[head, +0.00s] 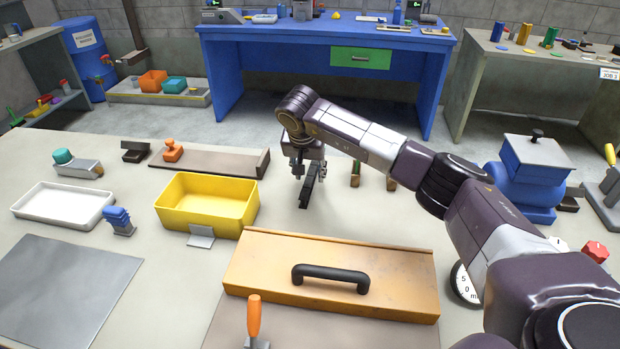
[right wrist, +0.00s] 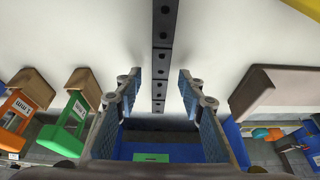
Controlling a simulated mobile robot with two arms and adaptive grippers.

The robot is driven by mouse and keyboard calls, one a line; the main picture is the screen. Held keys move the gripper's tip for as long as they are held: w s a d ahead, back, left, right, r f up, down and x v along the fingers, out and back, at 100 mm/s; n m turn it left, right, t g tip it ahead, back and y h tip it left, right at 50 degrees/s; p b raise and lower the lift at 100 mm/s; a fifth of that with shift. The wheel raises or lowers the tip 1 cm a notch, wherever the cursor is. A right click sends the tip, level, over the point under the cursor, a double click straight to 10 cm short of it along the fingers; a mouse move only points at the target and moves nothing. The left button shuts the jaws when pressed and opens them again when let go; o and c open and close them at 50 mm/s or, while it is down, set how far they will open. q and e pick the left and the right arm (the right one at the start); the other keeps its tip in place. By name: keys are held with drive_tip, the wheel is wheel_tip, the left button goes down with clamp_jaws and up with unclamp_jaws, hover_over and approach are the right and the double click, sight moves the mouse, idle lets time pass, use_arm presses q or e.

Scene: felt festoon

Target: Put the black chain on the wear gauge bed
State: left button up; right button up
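The black chain (head: 306,192) is a narrow dark strip on the pale bench, under my right gripper (head: 309,172). In the right wrist view the chain (right wrist: 163,40) runs from the top edge down between the fingers of my right gripper (right wrist: 160,82). The fingers are spread, with a gap on each side of the chain. The far end of the chain is partly hidden by the gripper in the head view. A brown board (head: 208,160) with a dark right edge lies left of the gripper; I cannot tell whether it is the wear gauge bed. My left gripper is not in view.
A yellow bin (head: 207,229) stands left of the chain. A wooden box (head: 260,272) with a black handle is in front. Green (right wrist: 72,118) and orange (right wrist: 14,108) "1 mm" pieces stand beside the gripper. A blue machine (head: 535,165) stands at right.

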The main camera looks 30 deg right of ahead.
drive_tip(key=shift+w+f, duration=0.15)
drive_tip(key=shift+f, duration=0.25)
drive_tip(key=shift+c, duration=0.2)
clamp_jaws()
drive_tip(key=shift+d+r, duration=0.1)
